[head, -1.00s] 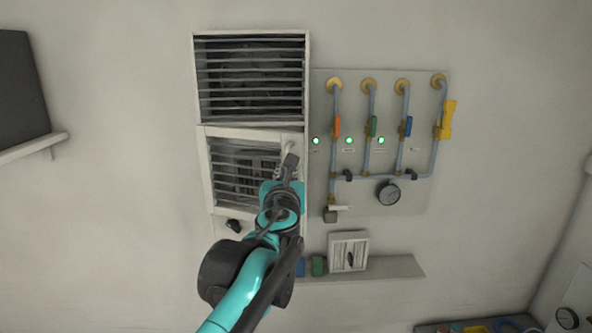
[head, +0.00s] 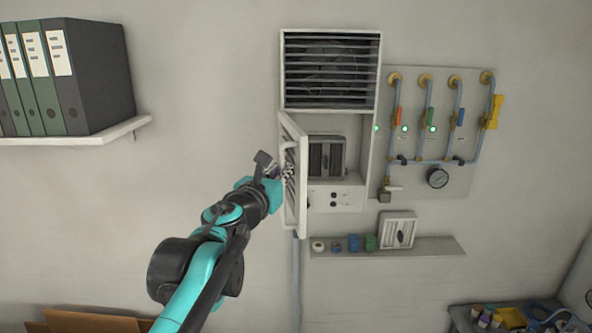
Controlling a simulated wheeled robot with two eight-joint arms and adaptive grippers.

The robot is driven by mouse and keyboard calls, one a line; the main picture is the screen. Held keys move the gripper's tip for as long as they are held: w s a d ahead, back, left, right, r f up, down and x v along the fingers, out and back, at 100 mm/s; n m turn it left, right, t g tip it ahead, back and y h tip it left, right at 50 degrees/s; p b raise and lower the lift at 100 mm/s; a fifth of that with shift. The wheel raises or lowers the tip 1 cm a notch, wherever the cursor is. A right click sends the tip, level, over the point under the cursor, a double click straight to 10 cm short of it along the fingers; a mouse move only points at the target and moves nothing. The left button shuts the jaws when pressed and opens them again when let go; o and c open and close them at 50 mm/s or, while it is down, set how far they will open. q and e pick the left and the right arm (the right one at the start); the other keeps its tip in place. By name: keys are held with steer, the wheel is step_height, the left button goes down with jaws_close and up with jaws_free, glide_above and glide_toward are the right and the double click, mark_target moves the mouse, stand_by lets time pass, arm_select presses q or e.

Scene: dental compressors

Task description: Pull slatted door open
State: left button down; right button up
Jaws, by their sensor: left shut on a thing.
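The slatted door (head: 294,178) is a white framed panel below the fixed upper grille. It is swung wide open on its left side and shows nearly edge-on. My left gripper (head: 275,168) is at the door's left-hand face, near its white handle (head: 288,146), and is shut on it; the exact contact is small and partly hidden. Behind the door the white cabinet (head: 371,150) is open, with a dark grey boxy unit (head: 327,157) and a white panel with dark sockets (head: 334,197) inside. My right gripper is not in view.
A fixed slatted grille (head: 331,70) is above the opening. A pipe panel (head: 433,185) with valves and a gauge is to the right. A narrow shelf (head: 430,247) with small containers is below. A shelf (head: 75,137) with binders is at upper left.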

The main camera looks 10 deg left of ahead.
arm_select(q)
steer(key=a+m+g+h, duration=0.2)
steer(key=a+m+h, duration=0.2)
steer(key=a, duration=0.5)
steer(key=shift+a+g+h, duration=0.25)
steer(key=shift+g+h, duration=0.15)
steer(key=shift+h, duration=0.8)
steer(key=c, duration=1.9)
jaws_free()
steer(key=shift+o, duration=0.2)
steer(key=shift+s+a, duration=0.1)
steer(key=shift+s, duration=0.05)
steer(key=shift+a, duration=0.1)
steer(key=v, duration=1.2)
